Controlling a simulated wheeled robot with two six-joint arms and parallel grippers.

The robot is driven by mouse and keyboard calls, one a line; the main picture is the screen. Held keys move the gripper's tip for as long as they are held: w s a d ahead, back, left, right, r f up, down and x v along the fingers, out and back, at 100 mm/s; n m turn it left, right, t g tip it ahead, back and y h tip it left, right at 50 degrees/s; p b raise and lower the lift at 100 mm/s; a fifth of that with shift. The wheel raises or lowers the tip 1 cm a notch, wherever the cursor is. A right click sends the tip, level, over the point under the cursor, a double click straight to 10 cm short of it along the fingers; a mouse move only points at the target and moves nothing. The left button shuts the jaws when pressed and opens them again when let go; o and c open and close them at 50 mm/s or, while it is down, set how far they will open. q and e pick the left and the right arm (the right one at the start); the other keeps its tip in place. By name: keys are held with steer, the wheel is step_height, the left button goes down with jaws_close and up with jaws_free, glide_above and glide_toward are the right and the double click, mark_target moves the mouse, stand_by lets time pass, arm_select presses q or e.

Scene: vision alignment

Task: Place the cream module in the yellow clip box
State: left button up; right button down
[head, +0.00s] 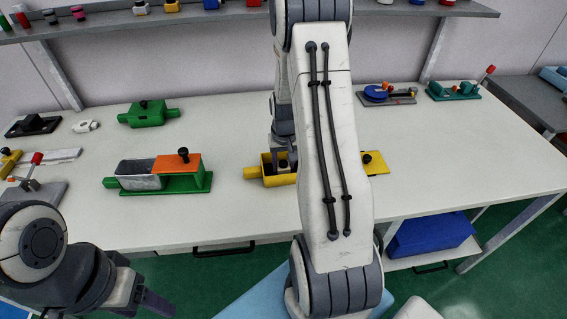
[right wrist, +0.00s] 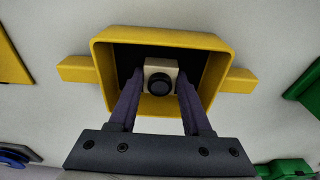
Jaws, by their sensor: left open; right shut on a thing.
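The yellow clip box (right wrist: 160,38) is open at the top and has a tab on either side in the right wrist view. In the head view the yellow clip box (head: 267,180) stands on the table, partly hidden behind my right arm. The cream module (right wrist: 160,67), with a dark round knob, is between the fingers of my right gripper (right wrist: 160,88), which is shut on it. Module and fingertips are at or inside the box opening; whether the module touches the floor is hidden. My left gripper (head: 150,299) is open and empty at the lower left, in front of the table.
A green fixture with an orange block (head: 178,169) and a grey bin stands left of the yellow box. A smaller green box (head: 148,113) is behind it. A yellow plate (head: 374,163) lies right of my arm. Blue (head: 385,94) and teal (head: 453,91) fixtures are at the back right.

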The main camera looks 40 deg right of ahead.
mark_target(284, 170)
steer(key=shift+f, duration=0.25)
steer(key=shift+c, duration=1.7)
jaws_free()
steer(key=shift+r, duration=0.1)
steer(key=shift+r, duration=0.1)
step_height(284, 170, up, 12)
steer(key=s, duration=0.1)
steer(key=s+a+r+n, duration=0.1)
steer(key=s+a+n, duration=0.1)
steer(key=a, duration=0.6)
steer(key=s+a+r+n+y, duration=0.1)
steer(key=s+a+n, duration=0.15)
steer(key=a, duration=0.55)
steer(key=s+a+r+n, duration=0.1)
steer(key=a+r+n, duration=0.15)
steer(key=a, duration=0.55)
steer(key=s+a+n+g, duration=0.1)
steer(key=s+a+n, duration=0.5)
steer(key=s+a, duration=0.4)
steer(key=s, duration=0.4)
steer(key=shift+s+f+n+y, duration=0.3)
steer(key=shift+s, duration=0.1)
